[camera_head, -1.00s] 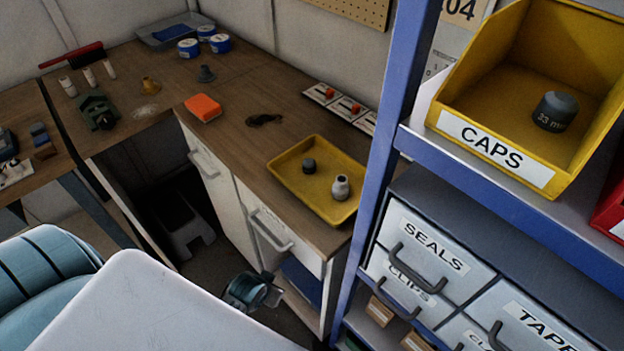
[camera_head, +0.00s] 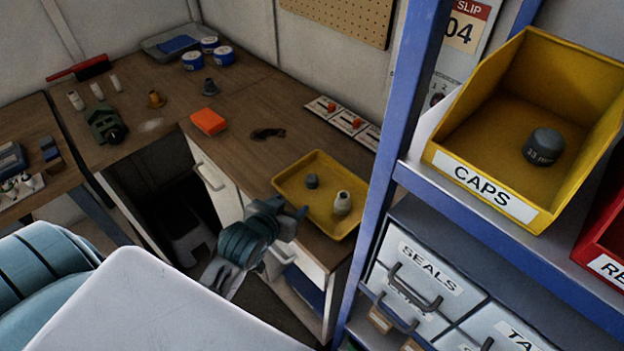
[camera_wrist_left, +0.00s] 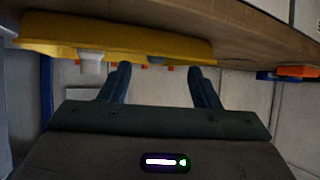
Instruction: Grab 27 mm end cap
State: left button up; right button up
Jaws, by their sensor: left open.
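A small dark grey cap (camera_head: 312,181) sits in the yellow tray (camera_head: 284,186) on the bench, beside a pale grey and white fitting (camera_head: 342,203). No size can be read on this cap. A larger dark grey cap (camera_head: 543,146) marked 33 mm sits in the yellow CAPS bin (camera_head: 455,170) on the shelf. My left gripper (camera_head: 297,210) is at the tray's near left edge, apart from both tray items. In the left wrist view its two fingers (camera_wrist_left: 161,72) are spread and empty, with the yellow tray (camera_wrist_left: 130,45) beyond. My right gripper is not in view.
A blue shelf post (camera_head: 385,165) stands right of the tray. Drawers labelled SEALS (camera_head: 428,270) lie below the CAPS bin, and a red bin (camera_head: 605,235) is at the right. An orange block (camera_head: 208,122) and a dark stain are on the bench behind the tray.

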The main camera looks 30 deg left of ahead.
aim_at(309, 181)
pick_arm(q)
jog(key=shift+w+r+t, duration=0.3)
jog(key=shift+w+r, duration=0.1)
jog(key=shift+w, duration=0.2)
jog(key=shift+w+r, duration=0.1)
jog(key=shift+w, duration=0.25)
jog(key=p+x, duration=0.1)
jog(key=x, duration=0.4)
jog(key=shift+w+p, duration=0.2)
jog(key=shift+p, duration=0.1)
jog(key=shift+w+r, duration=0.1)
jog(key=shift+w, duration=0.1)
jog(key=p+x, duration=0.2)
jog(key=x, duration=0.2)
jog(key=shift+w+d+r, duration=0.15)
jog(key=shift+w, duration=0.05)
jog(key=shift+w+f+p, duration=0.25)
jog(key=shift+w+p, duration=0.05)
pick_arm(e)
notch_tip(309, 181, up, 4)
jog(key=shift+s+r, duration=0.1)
pick_arm(q)
jog(key=shift+s, duration=0.1)
